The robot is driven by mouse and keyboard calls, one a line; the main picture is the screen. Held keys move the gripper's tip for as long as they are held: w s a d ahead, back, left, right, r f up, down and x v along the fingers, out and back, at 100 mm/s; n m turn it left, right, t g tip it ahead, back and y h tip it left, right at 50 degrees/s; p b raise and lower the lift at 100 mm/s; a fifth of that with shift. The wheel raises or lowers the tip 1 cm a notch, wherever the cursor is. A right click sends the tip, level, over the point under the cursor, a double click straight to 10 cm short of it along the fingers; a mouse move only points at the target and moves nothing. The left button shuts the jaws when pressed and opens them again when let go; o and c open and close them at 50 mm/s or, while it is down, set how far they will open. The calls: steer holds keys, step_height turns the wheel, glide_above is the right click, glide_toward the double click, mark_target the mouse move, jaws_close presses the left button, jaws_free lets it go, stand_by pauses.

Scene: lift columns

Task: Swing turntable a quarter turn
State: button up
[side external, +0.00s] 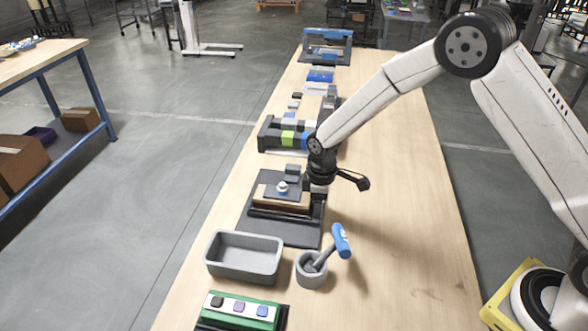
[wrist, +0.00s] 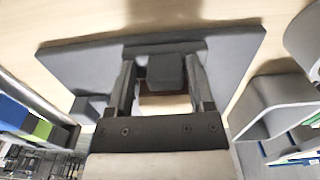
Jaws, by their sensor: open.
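What looks like the turntable is a dark flat plate (side external: 275,232) bearing a wooden layer (side external: 268,202) and a dark top with a small pale knob (side external: 282,187). My gripper (side external: 318,188) is low at the plate's right side in the side view. In the wrist view, the dark plate (wrist: 80,62) spreads under my gripper (wrist: 161,68). My two fingers are apart, with a small dark block (wrist: 167,72) between them. I cannot tell whether either finger touches it. My arm's end hides part of the turntable's right side in the side view.
A green tray (side external: 240,312) with buttons lies closest. A dark rack (side external: 268,134) with coloured blocks stands behind. The table's right side is mostly clear.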

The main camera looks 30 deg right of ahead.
steer(key=shift+s, duration=0.1)
steer(key=shift+r, duration=3.5)
